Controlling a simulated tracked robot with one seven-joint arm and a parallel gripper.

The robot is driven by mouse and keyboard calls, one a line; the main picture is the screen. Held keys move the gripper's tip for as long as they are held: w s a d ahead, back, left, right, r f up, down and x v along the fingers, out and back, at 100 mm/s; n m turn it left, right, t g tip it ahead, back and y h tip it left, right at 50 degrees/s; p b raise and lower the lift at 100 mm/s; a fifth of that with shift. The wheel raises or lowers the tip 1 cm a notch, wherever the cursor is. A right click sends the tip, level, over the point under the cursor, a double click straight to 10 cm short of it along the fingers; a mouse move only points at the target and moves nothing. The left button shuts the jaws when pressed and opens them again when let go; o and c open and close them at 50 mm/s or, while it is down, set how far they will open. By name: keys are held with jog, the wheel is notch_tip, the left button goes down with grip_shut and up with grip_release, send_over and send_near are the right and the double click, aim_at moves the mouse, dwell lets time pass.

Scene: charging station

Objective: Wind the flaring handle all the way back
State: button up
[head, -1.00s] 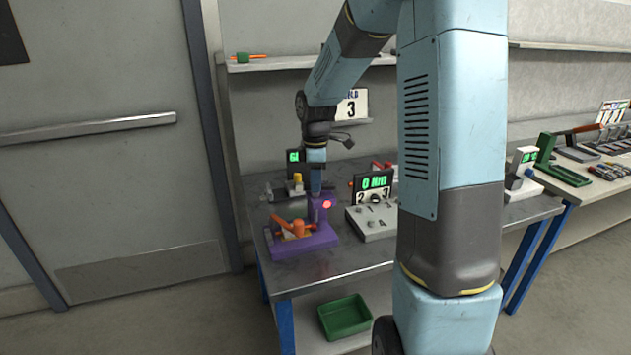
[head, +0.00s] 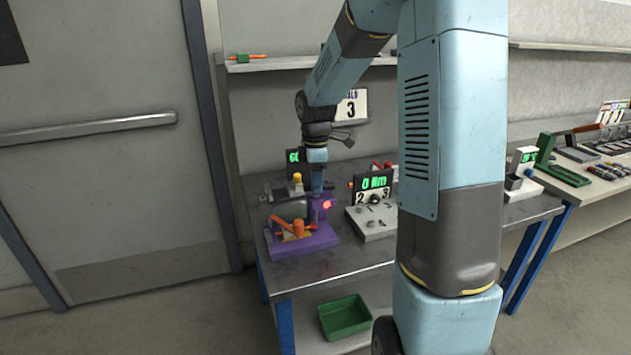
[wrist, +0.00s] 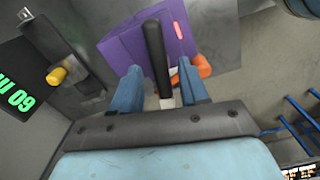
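The purple flaring tool (head: 320,238) stands at the front left of the bench, with an orange clamp part (head: 298,228) on it and a red light (head: 327,204) on its upright block. My gripper (head: 317,190) points down at the upright block. In the wrist view, a black bar-shaped handle (wrist: 154,50) lies between the two blue fingers of my gripper (wrist: 158,70). Gaps show on both sides of the handle, so the fingers look open around it. The purple body (wrist: 118,45) and an orange end (wrist: 200,66) show behind. The handle cannot be made out in the head view.
A grey box with a green display (head: 374,182) stands to the right of the tool. Another device with a yellow knob (head: 297,178) is behind it. A green bin (head: 345,316) is on the lower shelf. A door (head: 110,160) fills the left.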

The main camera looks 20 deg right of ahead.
notch_tip(320, 180, up, 14)
jog(key=shift+f, duration=0.15)
dwell(0.7)
